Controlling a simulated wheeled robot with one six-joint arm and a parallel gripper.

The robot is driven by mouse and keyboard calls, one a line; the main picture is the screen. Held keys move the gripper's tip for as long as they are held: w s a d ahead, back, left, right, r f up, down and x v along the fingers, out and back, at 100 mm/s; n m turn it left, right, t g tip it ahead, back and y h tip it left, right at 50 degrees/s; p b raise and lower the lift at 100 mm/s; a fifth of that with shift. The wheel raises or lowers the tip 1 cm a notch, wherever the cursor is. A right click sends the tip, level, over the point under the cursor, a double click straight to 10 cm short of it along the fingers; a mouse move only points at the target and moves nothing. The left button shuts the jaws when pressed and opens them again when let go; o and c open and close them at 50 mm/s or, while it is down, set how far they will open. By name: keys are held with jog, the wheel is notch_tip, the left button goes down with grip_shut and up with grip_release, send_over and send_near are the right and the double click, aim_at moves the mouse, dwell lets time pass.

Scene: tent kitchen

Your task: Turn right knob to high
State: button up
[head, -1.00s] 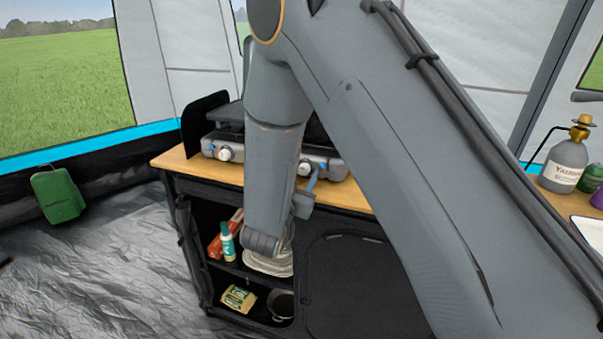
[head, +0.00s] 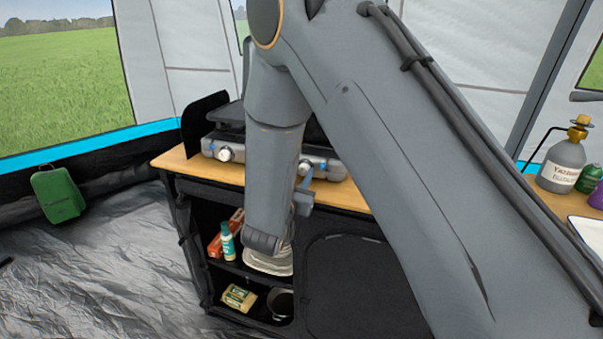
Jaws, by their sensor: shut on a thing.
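The grey camping stove (head: 330,166) stands on the wooden counter. Its left knob (head: 224,154) is pale and fully in view on the front panel. Its right knob (head: 304,168) shows only in part, beside my arm and behind my gripper.
The wooden counter (head: 345,196) runs along the stove's front. Shelves below hold a green-and-white bottle (head: 228,240), a yellow packet (head: 239,297) and stacked plates (head: 268,262). A gas bottle (head: 562,165) stands at the right. My arm hides much of the middle.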

jog(key=n+p, duration=0.4)
jog(key=n, duration=0.2)
jog(key=shift+r+n+p, duration=0.15)
jog(key=shift+n+p, duration=0.15)
jog(key=shift+n, duration=0.1)
jog(key=n+p, duration=0.2)
jog(key=n, duration=0.3)
jog(key=shift+a+g+p, duration=0.1)
jog(key=shift+g+p, duration=0.3)
jog(key=shift+n, duration=0.4)
jog(key=o, duration=1.1)
jog(key=shift+c, duration=0.2)
jog(key=shift+m, duration=0.3)
